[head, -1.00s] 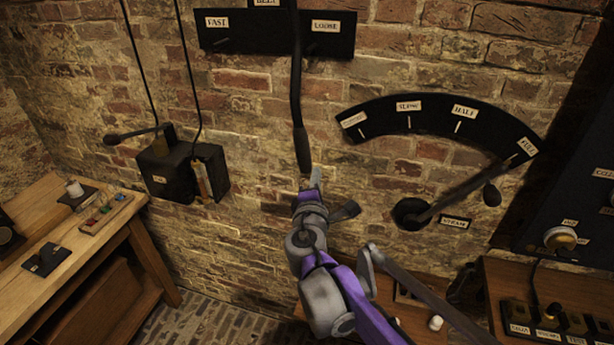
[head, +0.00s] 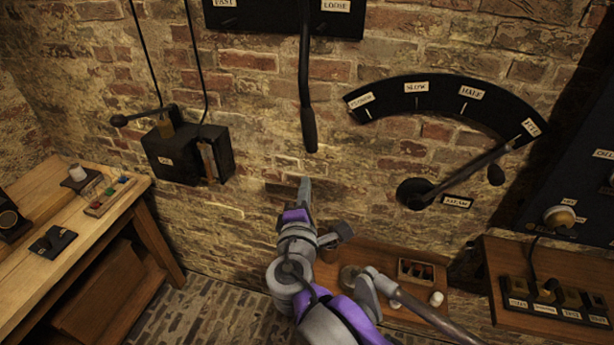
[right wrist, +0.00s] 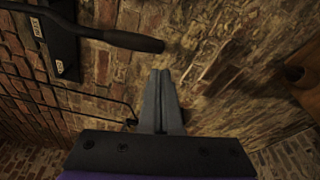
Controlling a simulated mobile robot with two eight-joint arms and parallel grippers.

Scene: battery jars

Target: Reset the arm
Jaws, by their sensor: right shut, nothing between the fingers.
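My right arm reaches up from the bottom of the head view. Its gripper (head: 304,188) is in front of the brick wall, below the hanging black lever (head: 308,125) and apart from it. In the right wrist view the two grey fingers (right wrist: 160,85) lie together with nothing between them. The lever's dark handle also shows there (right wrist: 130,40), beyond the fingertips at the upper left. My left gripper is out of view.
A curved black scale (head: 440,95) with a lever at FULL is on the wall to the right. A black box (head: 178,152) with a handle hangs to the left. A wooden bench (head: 40,220) stands at far left. A small shelf (head: 375,260) and a socket board (head: 550,260) are lower right.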

